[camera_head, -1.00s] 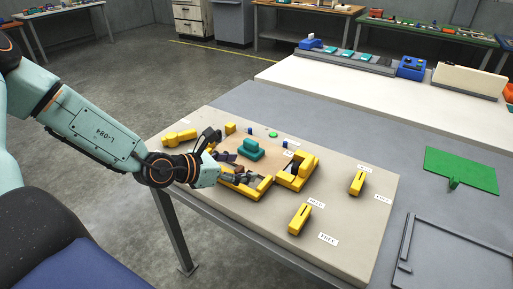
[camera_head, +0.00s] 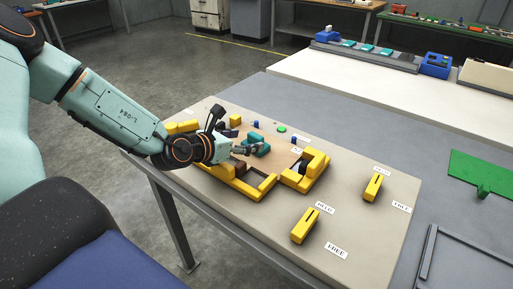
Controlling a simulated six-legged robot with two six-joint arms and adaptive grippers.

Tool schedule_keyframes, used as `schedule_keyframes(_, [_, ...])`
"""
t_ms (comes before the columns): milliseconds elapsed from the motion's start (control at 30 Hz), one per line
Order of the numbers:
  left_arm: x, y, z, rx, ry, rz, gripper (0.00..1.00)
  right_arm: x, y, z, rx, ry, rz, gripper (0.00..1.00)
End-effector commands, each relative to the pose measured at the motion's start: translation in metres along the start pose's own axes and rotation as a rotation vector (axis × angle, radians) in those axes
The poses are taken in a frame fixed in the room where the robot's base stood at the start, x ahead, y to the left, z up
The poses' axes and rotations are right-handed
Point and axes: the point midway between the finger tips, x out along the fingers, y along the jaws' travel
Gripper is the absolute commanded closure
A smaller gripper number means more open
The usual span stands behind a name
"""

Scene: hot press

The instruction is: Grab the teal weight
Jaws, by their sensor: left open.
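The teal weight (camera_head: 258,139) stands on a light brown surface amid yellow blocks on the beige board, near the table's far left part. My left gripper (camera_head: 247,146) reaches in from the left and is open, its fingers just at the near side of the weight. The gripper partly hides the weight's lower part, and I cannot tell whether the fingers touch it. My right gripper is not in view.
Yellow frame pieces (camera_head: 262,190) lie close in front of the gripper, with another yellow bracket (camera_head: 311,170) to its right. Yellow slotted blocks (camera_head: 306,226) and (camera_head: 373,187) stand beside labels. A green button (camera_head: 282,129) lies beyond the weight.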

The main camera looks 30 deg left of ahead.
Motion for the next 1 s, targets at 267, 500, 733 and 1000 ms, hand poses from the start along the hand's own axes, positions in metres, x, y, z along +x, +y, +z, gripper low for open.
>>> schedule_keyframes(267, [0.026, 0.002, 0.003, 0.009, 0.001, -0.001, 0.26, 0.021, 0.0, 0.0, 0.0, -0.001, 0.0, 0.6])
schedule_keyframes(500, [0.05, 0.002, 0.006, 0.005, 0.002, -0.001, 0.26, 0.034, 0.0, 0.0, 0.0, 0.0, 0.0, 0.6])
schedule_keyframes(733, [0.055, 0.002, 0.008, 0.002, 0.001, -0.002, 0.26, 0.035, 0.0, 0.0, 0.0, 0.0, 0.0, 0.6])
schedule_keyframes(1000, [0.055, 0.002, 0.009, 0.001, 0.001, -0.001, 0.37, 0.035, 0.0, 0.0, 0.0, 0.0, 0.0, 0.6])
